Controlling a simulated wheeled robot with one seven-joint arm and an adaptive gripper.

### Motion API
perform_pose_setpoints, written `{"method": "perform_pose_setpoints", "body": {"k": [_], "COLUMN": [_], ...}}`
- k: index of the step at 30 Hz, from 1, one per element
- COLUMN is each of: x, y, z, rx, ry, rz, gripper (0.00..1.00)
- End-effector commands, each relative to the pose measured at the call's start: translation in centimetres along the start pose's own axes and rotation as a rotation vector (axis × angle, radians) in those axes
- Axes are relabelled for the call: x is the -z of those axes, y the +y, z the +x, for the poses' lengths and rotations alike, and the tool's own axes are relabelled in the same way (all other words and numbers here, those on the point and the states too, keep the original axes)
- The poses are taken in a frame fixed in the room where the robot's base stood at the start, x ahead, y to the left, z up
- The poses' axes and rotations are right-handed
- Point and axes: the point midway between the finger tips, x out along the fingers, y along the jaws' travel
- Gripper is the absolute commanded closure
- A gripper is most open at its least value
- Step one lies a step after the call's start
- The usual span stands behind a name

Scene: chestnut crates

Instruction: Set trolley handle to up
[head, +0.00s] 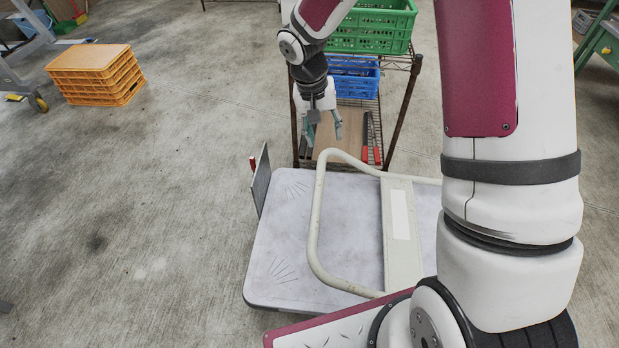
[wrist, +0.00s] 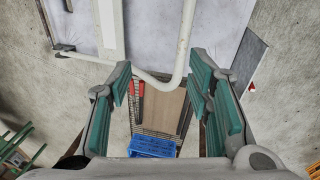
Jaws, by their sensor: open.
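The trolley handle (head: 315,222) is a cream tubular loop lying low across the trolley's pale grey deck (head: 275,255), with a cream crosspiece (head: 401,250). Its exact tilt is hard to tell, and my arm hides its right end. My gripper (head: 325,136) is open and empty, pointing down near the loop's far corner. In the wrist view, the handle's bent corner (wrist: 177,84) appears between the spread teal fingers of my gripper (wrist: 163,80). I cannot tell whether a finger touches the tube.
A wire rack (head: 401,105) with a green crate (head: 372,20) and a blue crate (head: 353,84) stands just behind the trolley. A thin grey panel (head: 261,180) stands at the deck's left edge. Orange crates (head: 97,77) are stacked far left.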

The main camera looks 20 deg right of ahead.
Motion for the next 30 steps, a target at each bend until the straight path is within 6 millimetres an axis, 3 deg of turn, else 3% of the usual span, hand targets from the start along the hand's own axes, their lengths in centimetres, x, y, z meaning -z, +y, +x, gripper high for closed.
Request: {"method": "perform_pose_setpoints", "body": {"k": [1,3,7,10,20,30], "x": [0.4,0.8,1.1,1.1,0.8,0.2], "y": [-1.4,-2.8,-4.8,-5.7,-6.2,-6.5], "z": [3.8,7.2,11.8,13.9,17.8,24.4], "rx": [0.005,0.012,0.027,0.032,0.036,0.036], "ry": [-0.022,-0.041,-0.066,-0.077,-0.086,-0.086], "rz": [0.009,0.027,0.056,0.07,0.078,0.078], "gripper": [0.54,0.54,0.54,0.54,0.54,0.54]}}
